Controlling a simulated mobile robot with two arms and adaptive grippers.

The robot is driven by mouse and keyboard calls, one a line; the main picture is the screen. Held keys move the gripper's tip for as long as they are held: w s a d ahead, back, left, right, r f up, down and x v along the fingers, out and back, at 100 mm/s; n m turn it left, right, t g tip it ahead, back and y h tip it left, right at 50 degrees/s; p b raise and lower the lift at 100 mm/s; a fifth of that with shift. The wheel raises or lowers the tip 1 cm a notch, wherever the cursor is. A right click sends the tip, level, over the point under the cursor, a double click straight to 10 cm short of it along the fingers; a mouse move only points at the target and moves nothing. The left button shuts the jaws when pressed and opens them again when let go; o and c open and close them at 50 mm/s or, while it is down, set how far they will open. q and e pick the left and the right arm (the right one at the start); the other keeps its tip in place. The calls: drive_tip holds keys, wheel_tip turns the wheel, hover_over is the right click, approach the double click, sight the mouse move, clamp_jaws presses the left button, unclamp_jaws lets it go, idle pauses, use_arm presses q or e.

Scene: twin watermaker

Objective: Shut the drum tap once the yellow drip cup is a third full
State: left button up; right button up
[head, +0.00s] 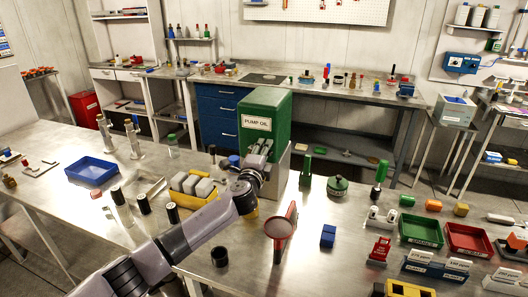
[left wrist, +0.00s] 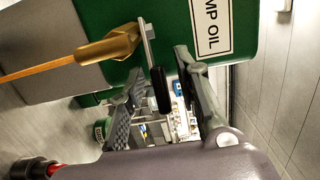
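The green drum (head: 268,104), labelled PUMP OIL, stands on a grey stand on the near table. In the left wrist view, its brass tap (left wrist: 108,48) has a grey lever with a black grip (left wrist: 161,90). A thin amber stream (left wrist: 35,71) runs from the spout. My left gripper (head: 262,146) is at the tap; in the left wrist view its fingers (left wrist: 160,66) are apart, with the black grip between them and no clear contact. A sliver of yellow, likely the drip cup (head: 252,213), shows beneath my wrist; its fill level is hidden. My right gripper is out of view.
Left of the drum are a yellow tray (head: 205,203) of grey blocks and several black-topped cylinders. A red upright piece (head: 280,228), a black cup (head: 219,256) and a blue block (head: 328,236) stand in front. Green and red trays lie at right.

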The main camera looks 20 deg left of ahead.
use_arm(q)
clamp_jaws()
idle(0.8)
